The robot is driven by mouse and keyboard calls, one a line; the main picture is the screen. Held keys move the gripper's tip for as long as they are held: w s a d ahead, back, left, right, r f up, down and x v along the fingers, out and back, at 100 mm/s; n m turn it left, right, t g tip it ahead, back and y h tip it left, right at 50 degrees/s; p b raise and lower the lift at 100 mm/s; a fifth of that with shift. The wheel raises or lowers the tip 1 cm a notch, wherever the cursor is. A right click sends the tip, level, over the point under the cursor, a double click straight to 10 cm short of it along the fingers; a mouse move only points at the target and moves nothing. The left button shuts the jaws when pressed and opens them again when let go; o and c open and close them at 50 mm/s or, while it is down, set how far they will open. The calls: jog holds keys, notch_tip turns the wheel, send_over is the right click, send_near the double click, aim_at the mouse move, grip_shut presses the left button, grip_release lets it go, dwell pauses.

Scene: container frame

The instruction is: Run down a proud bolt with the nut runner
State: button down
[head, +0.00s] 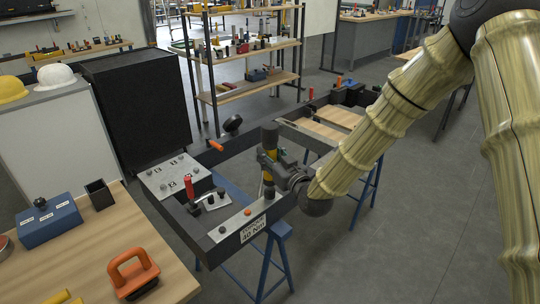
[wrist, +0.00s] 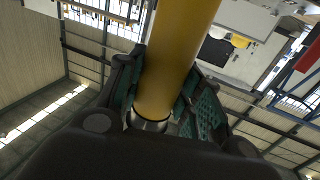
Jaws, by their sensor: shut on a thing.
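My gripper (head: 268,172) is shut on the nut runner (head: 270,136), a tool with a dark upper end and a yellow body. It stands about upright above the near right corner of the dark container frame (head: 232,252). In the wrist view the yellow body of the nut runner (wrist: 178,55) runs up between the green-padded jaws of my gripper (wrist: 160,100). Its lower end is mostly behind my gripper; I cannot tell whether it touches a bolt. A bolt (head: 222,229) and an orange-topped piece (head: 247,212) show on the near rail. Several bolts sit on the left corner plate (head: 152,178).
A red-handled clamp (head: 188,187) stands on the frame left of the tool. An orange-handled item (head: 215,145) sits on the far-left rail. A wooden bench (head: 110,243) with a blue box (head: 50,222) is at lower left. The floor at right is clear.

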aim_at(274, 147)
jog(key=shift+s+f+b, duration=0.1)
jog(key=shift+f+b, duration=0.55)
jog(key=shift+b, duration=0.15)
dwell(1.9)
jog(key=shift+r, duration=0.2)
jog(key=shift+r+p, duration=1.3)
jog(key=shift+r, duration=1.15)
